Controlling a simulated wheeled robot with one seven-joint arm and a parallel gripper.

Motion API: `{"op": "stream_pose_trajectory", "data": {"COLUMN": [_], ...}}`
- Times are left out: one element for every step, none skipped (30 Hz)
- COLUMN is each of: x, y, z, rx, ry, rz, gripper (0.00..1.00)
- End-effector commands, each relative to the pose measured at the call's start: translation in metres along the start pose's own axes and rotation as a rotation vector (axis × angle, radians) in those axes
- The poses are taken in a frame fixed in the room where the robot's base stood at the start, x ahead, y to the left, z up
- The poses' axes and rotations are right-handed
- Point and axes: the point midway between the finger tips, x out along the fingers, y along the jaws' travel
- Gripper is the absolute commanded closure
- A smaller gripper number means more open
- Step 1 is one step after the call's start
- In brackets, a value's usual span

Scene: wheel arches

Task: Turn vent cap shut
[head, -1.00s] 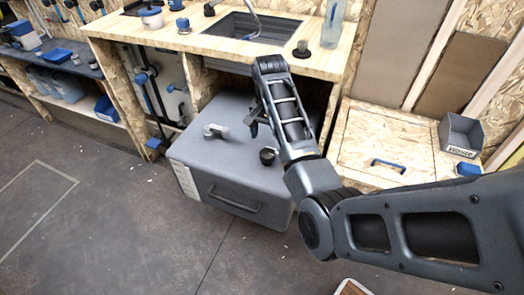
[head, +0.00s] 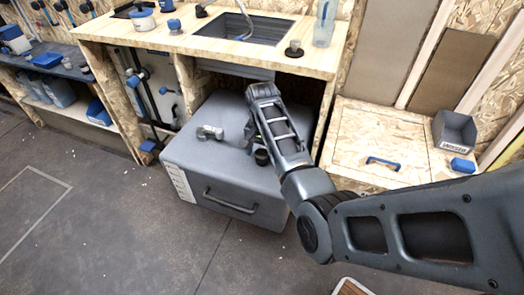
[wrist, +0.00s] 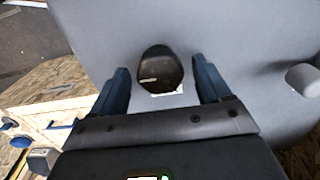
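The vent cap (wrist: 160,68) is a black round knob with a pale mark on its face, on top of the grey tank (head: 187,152). In the head view the dark cap (head: 262,157) shows near the tank's front right, just beside my gripper (head: 250,135). In the wrist view my gripper (wrist: 158,85) is open, with one finger on each side of the cap and a gap on both sides. A white label shows partly beneath the cap. The head view hides most of the fingers behind my arm.
A grey valve fitting (head: 210,132) stands on the tank left of the cap; it also shows in the wrist view (wrist: 303,78). The wooden counter (head: 130,33) with a sink overhangs the tank's back. A wooden box lid (head: 375,135) lies to the right.

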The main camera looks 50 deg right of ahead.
Motion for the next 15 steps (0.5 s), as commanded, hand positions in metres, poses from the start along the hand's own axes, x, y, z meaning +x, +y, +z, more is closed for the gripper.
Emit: {"op": "stream_pose_trajectory", "data": {"x": [0.0000,-0.0001,-0.0001,-0.0001,-0.0001,-0.0001,-0.0001,-0.0001,-0.0002,-0.0002,-0.0002,-0.0002,-0.0002,-0.0002,-0.0002], "y": [0.0000,0.0000,0.0000,0.0000,0.0000,0.0000,0.0000,0.0000,0.0000,0.0000,0.0000,0.0000,0.0000,0.0001,0.0001], "z": [0.0000,0.0000,0.0000,0.0000,0.0000,0.0000,0.0000,0.0000,0.0000,0.0000,0.0000,0.0000,0.0000,0.0000,0.0000], "rx": [0.000,0.000,0.000,0.000,0.000,0.000,0.000,0.000,0.000,0.000,0.000,0.000,0.000,0.000,0.000], "ry": [0.000,0.000,0.000,0.000,0.000,0.000,0.000,0.000,0.000,0.000,0.000,0.000,0.000,0.000,0.000], "rz": [0.000,0.000,0.000,0.000,0.000,0.000,0.000,0.000,0.000,0.000,0.000,0.000,0.000,0.000,0.000], "gripper": [0.28,0.31,0.35,0.38,0.41,0.44,0.47,0.50,0.54,0.57,0.60,0.64,0.66,0.69,0.73]}}
